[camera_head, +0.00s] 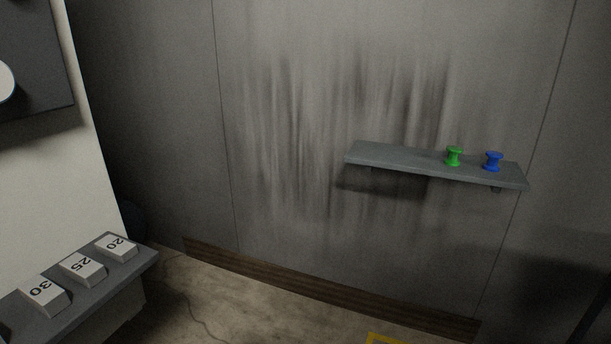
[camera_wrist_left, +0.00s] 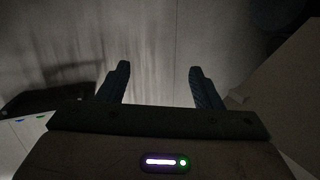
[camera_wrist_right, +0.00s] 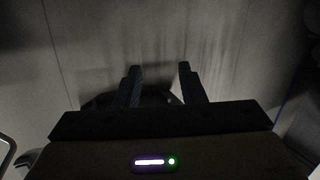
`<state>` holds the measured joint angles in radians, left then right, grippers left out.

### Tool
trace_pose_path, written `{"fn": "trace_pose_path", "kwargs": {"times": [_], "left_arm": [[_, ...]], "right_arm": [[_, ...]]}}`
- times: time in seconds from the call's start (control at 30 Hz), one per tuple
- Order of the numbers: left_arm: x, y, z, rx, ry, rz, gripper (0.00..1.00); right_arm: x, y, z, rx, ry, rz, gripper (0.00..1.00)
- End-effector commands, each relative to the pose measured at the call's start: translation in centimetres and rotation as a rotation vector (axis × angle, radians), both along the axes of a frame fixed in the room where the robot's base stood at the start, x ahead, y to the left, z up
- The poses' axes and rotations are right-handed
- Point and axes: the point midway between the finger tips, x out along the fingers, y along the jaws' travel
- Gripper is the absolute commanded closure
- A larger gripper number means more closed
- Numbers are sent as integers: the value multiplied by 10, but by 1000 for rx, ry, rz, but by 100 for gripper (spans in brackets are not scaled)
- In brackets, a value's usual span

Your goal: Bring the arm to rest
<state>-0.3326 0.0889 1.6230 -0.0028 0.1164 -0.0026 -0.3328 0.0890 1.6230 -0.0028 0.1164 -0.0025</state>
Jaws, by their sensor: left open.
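My left gripper (camera_wrist_left: 160,70) shows in the left wrist view with its two fingers spread and nothing between them. Behind the fingers is a streaked grey wall (camera_wrist_left: 160,35). My right gripper (camera_wrist_right: 160,70) shows in the right wrist view, its fingers apart by a smaller gap, with no object seen between them. A dark shape lies behind its fingers; I cannot tell what it is. Neither gripper shows in the head view.
A grey wall shelf (camera_head: 400,160) carries a green spool (camera_head: 454,156) and a blue spool (camera_head: 493,161) near its right end. At the lower left, a grey ledge (camera_head: 88,288) holds blocks marked 30 (camera_head: 44,294), 25 (camera_head: 82,268) and 20 (camera_head: 116,248).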

Motion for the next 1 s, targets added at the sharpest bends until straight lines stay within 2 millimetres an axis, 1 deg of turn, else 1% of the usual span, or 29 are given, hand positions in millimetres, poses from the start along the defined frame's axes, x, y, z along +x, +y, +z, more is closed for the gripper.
{"fn": "trace_pose_path", "kwargs": {"times": [0.03, 0.07, 0.1, 0.17, 0.2, 0.27, 0.3, 0.37, 0.4, 0.5, 0.53, 0.6, 0.7, 1.0], "left_arm": [[-18, 4, -24, 2, 138, 12, 41], [-30, 7, -43, 4, 215, 19, 41], [-48, 10, -69, 6, 318, 27, 41], [-79, 14, -103, 10, 466, 40, 41], [-103, 17, -123, 12, 565, 49, 41], [-141, 21, -149, 15, 706, 60, 41], [-167, 23, -164, 17, 797, 68, 41], [-206, 26, -182, 20, 921, 78, 41], [-229, 28, -191, 21, 993, 84, 41], [-279, 31, -205, 26, 1140, 97, 41], [-291, 31, -208, 26, 1174, 100, 41], [-312, 32, -213, 27, 1232, 104, 41], [-327, 33, -217, 29, 1275, 108, 41], [-328, 33, -217, 29, 1280, 108, 41]], "right_arm": [[-18, -4, -24, -2, 138, -12, 64], [-30, -7, -44, -4, 215, -19, 64], [-48, -10, -69, -6, 318, -27, 64], [-79, -14, -103, -10, 466, -40, 64], [-103, -17, -123, -12, 564, -48, 64], [-141, -21, -149, -15, 706, -60, 64], [-167, -23, -164, -16, 797, -68, 64], [-205, -26, -182, -20, 921, -78, 64], [-229, -28, -191, -21, 993, -84, 64], [-279, -31, -205, -25, 1140, -97, 64], [-291, -31, -208, -26, 1174, -100, 64], [-312, -32, -213, -27, 1232, -104, 64], [-327, -33, -216, -29, 1275, -108, 64], [-328, -33, -217, -29, 1279, -108, 64]]}}
